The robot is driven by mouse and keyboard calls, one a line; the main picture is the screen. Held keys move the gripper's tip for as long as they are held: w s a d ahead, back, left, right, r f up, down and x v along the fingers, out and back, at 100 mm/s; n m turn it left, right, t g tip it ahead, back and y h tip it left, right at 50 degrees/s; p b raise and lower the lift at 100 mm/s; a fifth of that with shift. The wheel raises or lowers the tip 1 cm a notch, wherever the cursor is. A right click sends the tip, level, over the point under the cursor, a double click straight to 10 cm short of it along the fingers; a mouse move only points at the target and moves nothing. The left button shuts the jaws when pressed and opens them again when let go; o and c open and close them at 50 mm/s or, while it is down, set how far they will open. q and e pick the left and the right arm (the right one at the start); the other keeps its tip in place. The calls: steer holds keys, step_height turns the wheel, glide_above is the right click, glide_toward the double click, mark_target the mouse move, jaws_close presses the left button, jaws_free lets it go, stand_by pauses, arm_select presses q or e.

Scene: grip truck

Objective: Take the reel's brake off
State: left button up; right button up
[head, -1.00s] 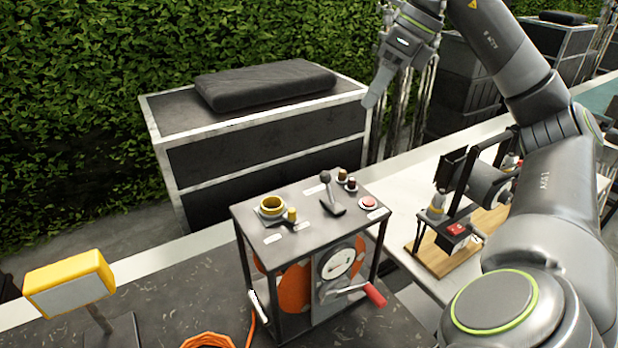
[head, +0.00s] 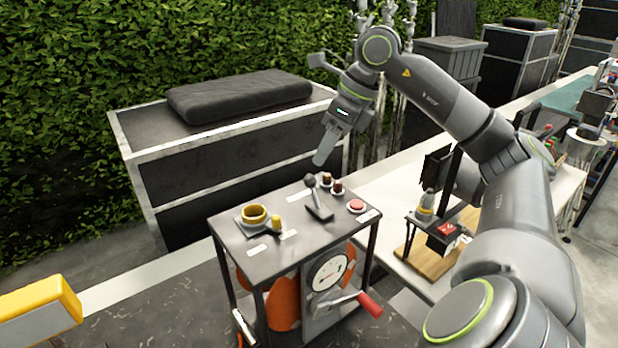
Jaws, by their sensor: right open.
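The reel (head: 283,303) is an orange drum inside a dark metal frame on the ground in front of me. Its flat top (head: 280,263) carries a grey lever (head: 319,207) with a black ball knob, tilted up toward the back. A crank with a red handle (head: 369,305) and a round dial (head: 329,272) are on its front. A small pale lever with a red end (head: 243,328) is at its lower left side. My right gripper (head: 319,110) is open and empty, above and behind the ball knob, apart from it. My left gripper is out of view.
The top also holds a yellow ring (head: 255,214), two dark knobs (head: 337,187) and a red button (head: 356,205). A dark case (head: 240,145) with a black cushion stands behind. A white table (head: 400,200) is at right. A yellow block (head: 40,312) is at lower left.

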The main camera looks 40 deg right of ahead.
mark_target(309, 178)
steer(key=p+x, duration=0.2)
steer(key=x, duration=0.5)
steer(key=shift+w+f, duration=0.1)
steer(key=shift+x, duration=0.75)
jaws_close()
